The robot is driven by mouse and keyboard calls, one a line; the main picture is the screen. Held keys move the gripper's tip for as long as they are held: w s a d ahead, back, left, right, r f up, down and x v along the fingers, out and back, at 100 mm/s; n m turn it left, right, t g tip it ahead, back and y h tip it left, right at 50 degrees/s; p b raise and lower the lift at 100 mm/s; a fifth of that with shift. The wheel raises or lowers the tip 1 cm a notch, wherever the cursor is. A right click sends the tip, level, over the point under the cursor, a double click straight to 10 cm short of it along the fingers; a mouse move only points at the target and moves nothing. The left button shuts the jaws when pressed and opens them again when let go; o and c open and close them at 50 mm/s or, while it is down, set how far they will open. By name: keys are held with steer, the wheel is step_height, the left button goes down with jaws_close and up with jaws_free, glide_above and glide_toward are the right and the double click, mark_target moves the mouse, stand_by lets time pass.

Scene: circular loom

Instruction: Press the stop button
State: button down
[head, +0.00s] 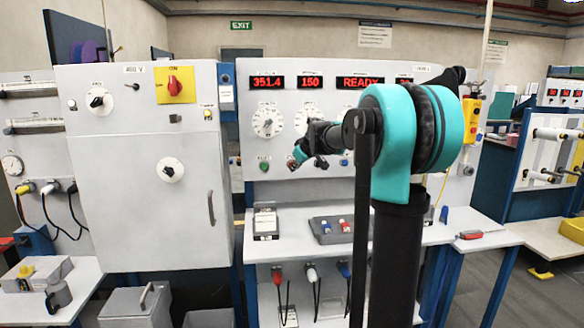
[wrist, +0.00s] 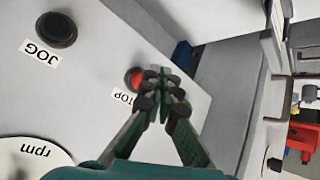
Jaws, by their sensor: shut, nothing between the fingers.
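The stop button is a red round button (wrist: 133,77) on the grey panel, with a STOP label beside it in the wrist view. The fingertips partly cover its edge and part of the label. In the head view a small red patch of the button (head: 291,164) shows beside my gripper (head: 298,159), at the panel's lower row. My gripper (wrist: 164,90) is shut and empty, with its fingertips right by the button. I cannot tell whether they touch it. The panel display (head: 360,82) reads READY.
A black JOG button (wrist: 56,29) and an rpm dial (wrist: 35,158) are close by on the panel. A green button (head: 264,166) is left of the stop button.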

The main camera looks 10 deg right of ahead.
steer(key=s, duration=0.4)
steer(key=shift+s, duration=0.1)
stand_by(2.5)
